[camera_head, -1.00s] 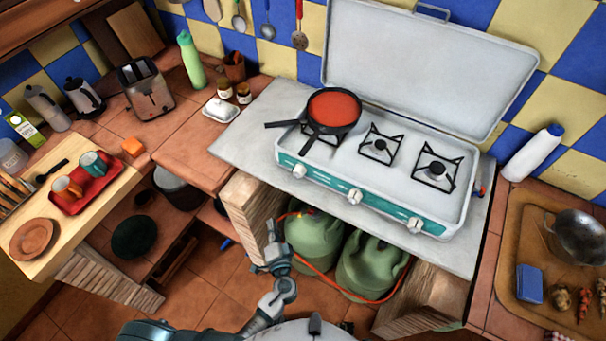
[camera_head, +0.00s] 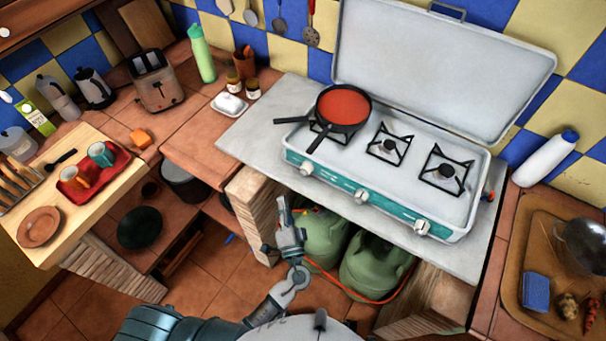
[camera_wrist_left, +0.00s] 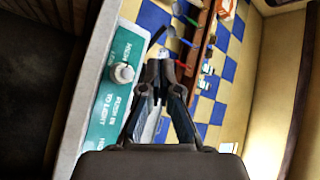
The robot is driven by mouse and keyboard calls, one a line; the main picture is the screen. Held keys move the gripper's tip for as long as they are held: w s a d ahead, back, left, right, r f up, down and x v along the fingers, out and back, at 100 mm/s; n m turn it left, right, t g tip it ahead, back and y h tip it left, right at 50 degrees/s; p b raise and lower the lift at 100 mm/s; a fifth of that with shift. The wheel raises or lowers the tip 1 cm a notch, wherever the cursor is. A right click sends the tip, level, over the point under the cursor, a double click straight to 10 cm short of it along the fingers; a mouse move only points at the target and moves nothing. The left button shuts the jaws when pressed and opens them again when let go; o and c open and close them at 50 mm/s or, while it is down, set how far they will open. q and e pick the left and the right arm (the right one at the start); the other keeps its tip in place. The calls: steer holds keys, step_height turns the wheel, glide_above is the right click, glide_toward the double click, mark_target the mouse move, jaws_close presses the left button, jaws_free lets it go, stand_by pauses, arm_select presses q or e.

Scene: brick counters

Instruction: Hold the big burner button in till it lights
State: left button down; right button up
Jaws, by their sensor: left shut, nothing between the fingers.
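A white camping stove (camera_head: 405,165) with a teal front panel stands on the counter. Its front carries three white knobs: left (camera_head: 306,169), middle (camera_head: 361,196) and right (camera_head: 421,228). A black pan (camera_head: 343,108) of red sauce sits over the left burner; the right burner (camera_head: 447,171) looks larger than the middle one. My left gripper (camera_head: 283,203) is shut and empty, in front of and below the panel's left end, apart from the knobs. In the left wrist view a white knob (camera_wrist_left: 123,73) beside "PUSH IN TO LIGHT" lettering lies left of the fingertips (camera_wrist_left: 159,66). No flame shows. My right gripper is out of view.
Two green gas bottles (camera_head: 375,265) with an orange hose stand under the counter. The counter's brick end (camera_head: 253,212) is close to my left gripper. The stove lid (camera_head: 440,60) stands open behind.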

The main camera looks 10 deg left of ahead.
mark_target(303, 173)
arm_select(q)
steer(key=shift+w+d+b, duration=0.25)
steer(key=shift+w+d, duration=0.15)
steer(key=shift+w, duration=0.8)
steer(key=shift+w+d+b, duration=0.25)
steer(key=shift+w+d, duration=0.15)
steer(key=shift+w, duration=0.75)
steer(key=shift+w+d+b, duration=0.25)
steer(key=shift+w+d, duration=0.15)
steer(key=shift+w, duration=0.8)
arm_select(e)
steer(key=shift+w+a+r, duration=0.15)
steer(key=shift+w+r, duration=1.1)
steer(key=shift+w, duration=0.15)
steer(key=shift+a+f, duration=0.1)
arm_select(q)
steer(key=shift+w+b, duration=0.25)
steer(key=shift+b, duration=0.05)
steer(key=shift+w, duration=0.1)
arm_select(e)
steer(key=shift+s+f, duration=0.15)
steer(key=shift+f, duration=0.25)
